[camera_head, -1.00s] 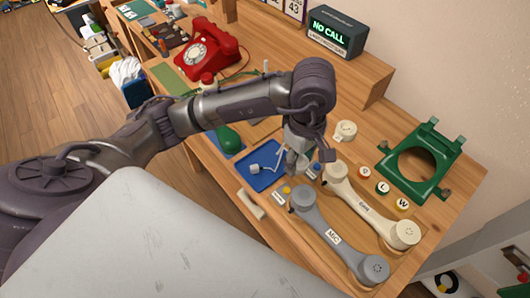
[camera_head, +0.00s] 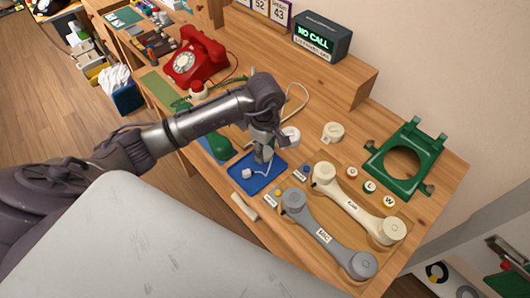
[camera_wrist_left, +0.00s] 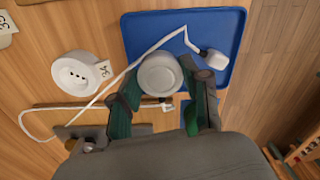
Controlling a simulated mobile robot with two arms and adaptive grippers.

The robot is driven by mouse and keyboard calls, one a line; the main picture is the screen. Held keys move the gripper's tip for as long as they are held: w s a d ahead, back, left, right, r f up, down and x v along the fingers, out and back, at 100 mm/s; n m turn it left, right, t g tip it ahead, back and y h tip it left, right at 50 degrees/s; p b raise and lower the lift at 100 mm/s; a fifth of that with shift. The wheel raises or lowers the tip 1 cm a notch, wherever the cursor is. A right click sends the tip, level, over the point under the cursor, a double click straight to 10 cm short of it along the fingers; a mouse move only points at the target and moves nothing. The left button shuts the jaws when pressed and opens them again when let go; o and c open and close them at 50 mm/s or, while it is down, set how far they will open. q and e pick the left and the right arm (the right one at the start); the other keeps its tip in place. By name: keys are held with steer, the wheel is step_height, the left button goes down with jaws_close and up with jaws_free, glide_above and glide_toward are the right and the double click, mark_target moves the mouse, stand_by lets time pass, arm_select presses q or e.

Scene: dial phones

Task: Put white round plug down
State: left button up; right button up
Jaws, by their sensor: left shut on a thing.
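My left gripper (camera_head: 262,153) is above the back part of the blue tray (camera_head: 240,185), fingers pointing down. In the left wrist view the green-padded fingers of the gripper (camera_wrist_left: 160,88) are shut on a white round plug (camera_wrist_left: 158,74), seen from its rounded end. The plug overlaps the near edge of the blue tray (camera_wrist_left: 228,22) in that view; I cannot tell whether it touches the tray. A small white block on a cord (camera_wrist_left: 212,59) lies in the tray and also shows in the head view (camera_head: 247,174). My right gripper is not in view.
A white round socket labelled 34 (camera_wrist_left: 75,72) is beside the tray. Grey (camera_head: 325,236) and cream (camera_head: 358,206) handsets lie to the right. A green phone shell (camera_head: 432,152) stands farther right, a red phone (camera_head: 197,58) at the back left.

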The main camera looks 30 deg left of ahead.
mark_target(265, 152)
arm_select(q)
step_height(265, 152, down, 2)
steer(key=shift+f, duration=0.3)
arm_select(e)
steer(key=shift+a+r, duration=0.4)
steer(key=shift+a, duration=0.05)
arm_select(q)
steer(key=shift+f, duration=0.1)
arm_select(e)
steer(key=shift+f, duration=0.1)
arm_select(q)
steer(key=shift+f, duration=0.15)
steer(key=o, duration=1.1)
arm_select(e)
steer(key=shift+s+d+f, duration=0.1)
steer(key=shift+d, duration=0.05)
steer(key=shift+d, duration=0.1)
